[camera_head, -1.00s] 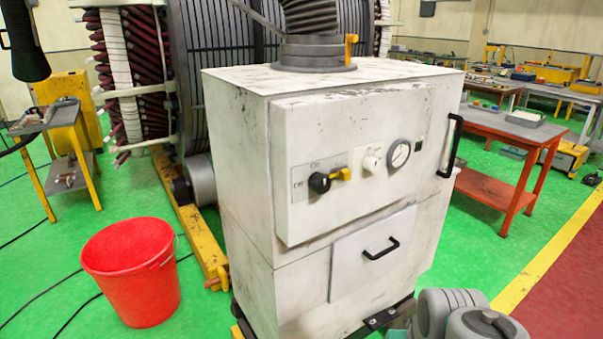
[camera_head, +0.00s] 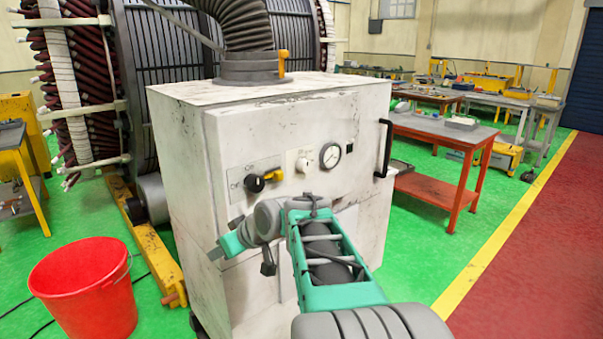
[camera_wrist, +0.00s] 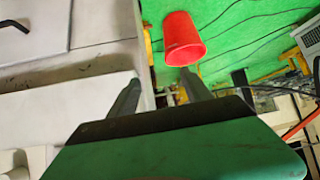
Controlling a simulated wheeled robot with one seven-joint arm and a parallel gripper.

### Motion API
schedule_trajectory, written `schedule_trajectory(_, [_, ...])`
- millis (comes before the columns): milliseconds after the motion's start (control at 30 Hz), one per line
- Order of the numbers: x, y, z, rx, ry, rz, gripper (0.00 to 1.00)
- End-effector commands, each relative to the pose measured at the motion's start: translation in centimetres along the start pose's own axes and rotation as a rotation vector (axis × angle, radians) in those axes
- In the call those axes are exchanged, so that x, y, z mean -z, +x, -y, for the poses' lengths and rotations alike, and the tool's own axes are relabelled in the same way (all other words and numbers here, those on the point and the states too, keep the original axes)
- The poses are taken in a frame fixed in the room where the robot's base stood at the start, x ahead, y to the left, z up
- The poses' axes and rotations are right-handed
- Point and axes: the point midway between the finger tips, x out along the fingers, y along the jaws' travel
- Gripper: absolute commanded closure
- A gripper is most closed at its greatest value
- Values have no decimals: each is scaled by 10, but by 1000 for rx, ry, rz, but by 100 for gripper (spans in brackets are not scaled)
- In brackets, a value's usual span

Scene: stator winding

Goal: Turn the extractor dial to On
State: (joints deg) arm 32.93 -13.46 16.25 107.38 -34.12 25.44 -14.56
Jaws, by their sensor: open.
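The white extractor cabinet (camera_head: 180,140) stands in the middle of the head view. Its black dial (camera_head: 254,184) is on a grey plate on the front panel, with Off lettering at left and On lettering above. I cannot tell which label the dial points at. The dial is not in the wrist view.
A white knob (camera_head: 302,165) and a round gauge (camera_head: 330,155) sit right of the dial. A black handle (camera_head: 383,148) is at the panel's right edge. A red bucket (camera_head: 85,290) stands on the floor at left. A red table (camera_head: 450,135) is at right.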

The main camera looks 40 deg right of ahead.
Motion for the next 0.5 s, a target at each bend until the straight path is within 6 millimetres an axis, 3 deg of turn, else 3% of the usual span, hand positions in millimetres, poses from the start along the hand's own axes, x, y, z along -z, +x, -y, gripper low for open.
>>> schedule_trajectory(33, [16, 0, -62, -27, -5, -111, 43])
schedule_trajectory(100, [36, -17, -126, -55, -45, -269, 43])
schedule_trajectory(233, [40, -70, -223, -131, -107, -510, 43])
schedule_trajectory(333, [30, -112, -267, -185, -145, -637, 43])
schedule_trajectory(400, [26, -129, -280, -204, -161, -685, 43])
schedule_trajectory(500, [32, -133, -283, -208, -173, -708, 43])
